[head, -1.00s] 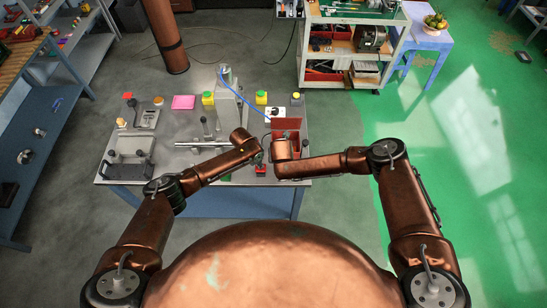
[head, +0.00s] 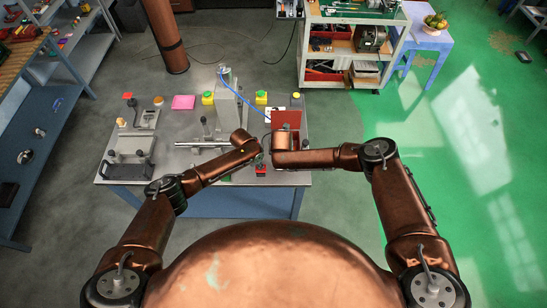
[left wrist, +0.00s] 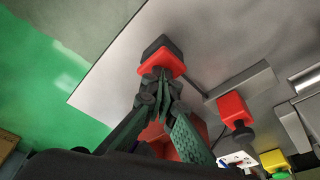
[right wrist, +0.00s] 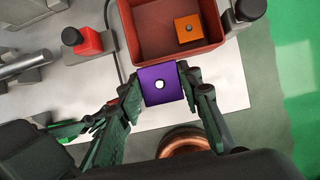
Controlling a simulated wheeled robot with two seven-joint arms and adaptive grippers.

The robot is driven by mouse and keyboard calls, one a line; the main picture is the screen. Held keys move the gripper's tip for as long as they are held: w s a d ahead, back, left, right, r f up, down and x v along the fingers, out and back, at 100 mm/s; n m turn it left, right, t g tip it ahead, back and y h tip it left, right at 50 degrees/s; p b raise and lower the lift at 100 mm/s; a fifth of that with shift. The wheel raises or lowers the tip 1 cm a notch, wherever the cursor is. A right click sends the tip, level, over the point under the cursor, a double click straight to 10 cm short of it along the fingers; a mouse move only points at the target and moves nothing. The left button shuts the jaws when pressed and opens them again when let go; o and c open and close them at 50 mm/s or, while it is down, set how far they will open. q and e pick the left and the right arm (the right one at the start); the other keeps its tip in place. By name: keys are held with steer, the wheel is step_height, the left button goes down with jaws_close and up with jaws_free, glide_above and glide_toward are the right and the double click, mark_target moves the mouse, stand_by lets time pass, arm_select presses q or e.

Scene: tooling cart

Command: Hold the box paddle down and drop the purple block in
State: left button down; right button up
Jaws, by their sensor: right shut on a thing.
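A red box (right wrist: 150,35) stands open on the cart. Its red lid (head: 286,120) stands up in the head view. An orange block (right wrist: 187,28) lies inside. My right gripper (right wrist: 160,79) is shut on the purple block (right wrist: 163,88), which appears beside the box's near rim in the right wrist view; its height cannot be told. My left gripper (left wrist: 162,78) has its fingertips together at a red pad with a dark end, seemingly the box paddle (left wrist: 160,59), near the cart's front edge. It also shows in the head view (head: 260,170). Whether it is pressed fully down is unclear.
Another red block with a black knob (left wrist: 236,112) stands beside the box. A dark tray (head: 128,168) is at the cart's left.

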steer(key=w, duration=0.8)
steer(key=shift+f, duration=0.15)
steer(key=shift+f, duration=0.1)
stand_by(0.4)
steer(key=shift+f, duration=0.3)
steer(key=o, duration=1.2)
steer(key=shift+s, duration=0.1)
steer(key=shift+r, duration=4)
steer(key=shift+s+r, duration=0.5)
steer(key=shift+s, duration=1.5)
steer(key=shift+s+r, duration=0.5)
steer(key=shift+s, duration=1.5)
steer(key=shift+s+r, duration=0.5)
steer(key=shift+s, duration=1.5)
